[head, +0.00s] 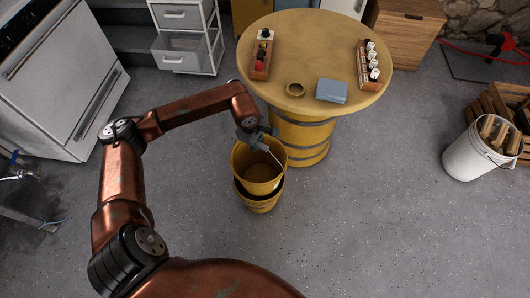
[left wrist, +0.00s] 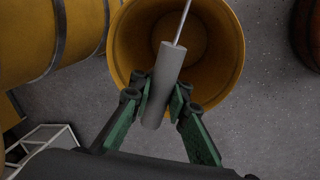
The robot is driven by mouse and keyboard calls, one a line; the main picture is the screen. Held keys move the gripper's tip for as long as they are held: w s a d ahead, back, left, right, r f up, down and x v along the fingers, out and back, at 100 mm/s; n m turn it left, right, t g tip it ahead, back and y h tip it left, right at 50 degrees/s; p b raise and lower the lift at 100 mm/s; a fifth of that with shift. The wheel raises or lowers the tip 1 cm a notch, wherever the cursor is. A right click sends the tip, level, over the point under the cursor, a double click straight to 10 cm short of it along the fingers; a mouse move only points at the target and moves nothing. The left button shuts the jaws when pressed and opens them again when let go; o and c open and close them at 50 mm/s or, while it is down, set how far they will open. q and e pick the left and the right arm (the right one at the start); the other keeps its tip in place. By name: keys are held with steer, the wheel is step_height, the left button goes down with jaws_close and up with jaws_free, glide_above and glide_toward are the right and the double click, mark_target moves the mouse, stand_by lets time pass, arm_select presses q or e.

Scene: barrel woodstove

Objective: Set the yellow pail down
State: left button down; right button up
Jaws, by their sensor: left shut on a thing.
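The yellow pail (head: 258,172) is below my left gripper in the head view, in front of the barrel table. Its open mouth faces up and looks empty. A dark band or rim crosses its lower part; I cannot tell whether that is a second pail beneath. My left gripper (head: 262,138) is shut on the pail's grey handle grip (left wrist: 157,88), with a green finger on each side. The thin wire bail runs from the grip across the pail mouth (left wrist: 232,50). Whether the pail's bottom touches the floor is hidden. My right gripper is not in view.
The round yellow barrel table (head: 300,30) stands just behind the pail, with small things on top. A white bucket of wood (head: 465,158) and a crate (head: 500,103) are at the right. A white stove (head: 50,75) is at the left. The grey floor (head: 370,220) is clear in front.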

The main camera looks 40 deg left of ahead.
arm_select(q)
step_height(320, 180, down, 15)
steer(key=b, duration=0.6)
steer(key=shift+w+a+f+n, duration=0.2)
steer(key=shift+a+n, duration=0.1)
steer(key=shift+a, duration=0.1)
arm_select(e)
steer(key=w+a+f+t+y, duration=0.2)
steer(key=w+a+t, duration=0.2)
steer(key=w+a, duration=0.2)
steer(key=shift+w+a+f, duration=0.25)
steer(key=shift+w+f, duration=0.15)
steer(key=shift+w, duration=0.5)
arm_select(q)
steer(key=shift+s, duration=0.15)
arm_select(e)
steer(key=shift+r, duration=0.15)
arm_select(q)
steer(key=shift+f+b, duration=0.55)
steer(key=shift+f, duration=0.45)
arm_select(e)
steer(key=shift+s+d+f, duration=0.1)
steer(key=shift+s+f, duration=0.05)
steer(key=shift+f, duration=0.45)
arm_select(q)
steer(key=c, duration=1.8)
jaws_free()
steer(key=shift+o, duration=0.2)
steer(key=shift+s, duration=0.1)
